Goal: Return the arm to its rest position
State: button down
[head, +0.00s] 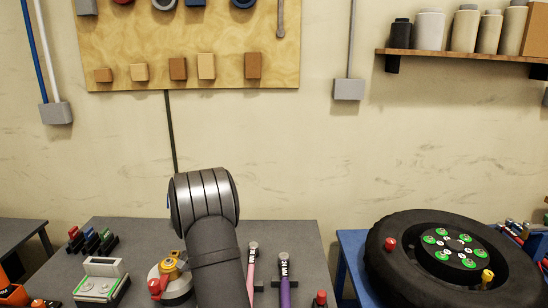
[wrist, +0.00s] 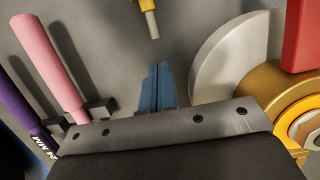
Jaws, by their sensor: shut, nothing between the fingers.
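My arm rises in front of the grey bench (head: 125,235) in the head view, and its own links hide my gripper there. In the wrist view my gripper (wrist: 157,68) shows as two blue-grey fingertips pressed together, with nothing between them. The gripper points at the grey bench surface. A pink-handled tool (wrist: 45,55) and a purple-handled tool (wrist: 18,110) lie to its left. A pale disc (wrist: 225,68) with a gold cylinder (wrist: 270,95) is to its right.
The red and yellow fitting (head: 170,272) stands left of my arm. A black wheel (head: 390,262) lies on a blue stand at right. A pegboard (head: 225,45) and shelf (head: 450,54) hang on the wall.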

jog(key=shift+v, duration=1.05)
jog(key=shift+f, duration=0.1)
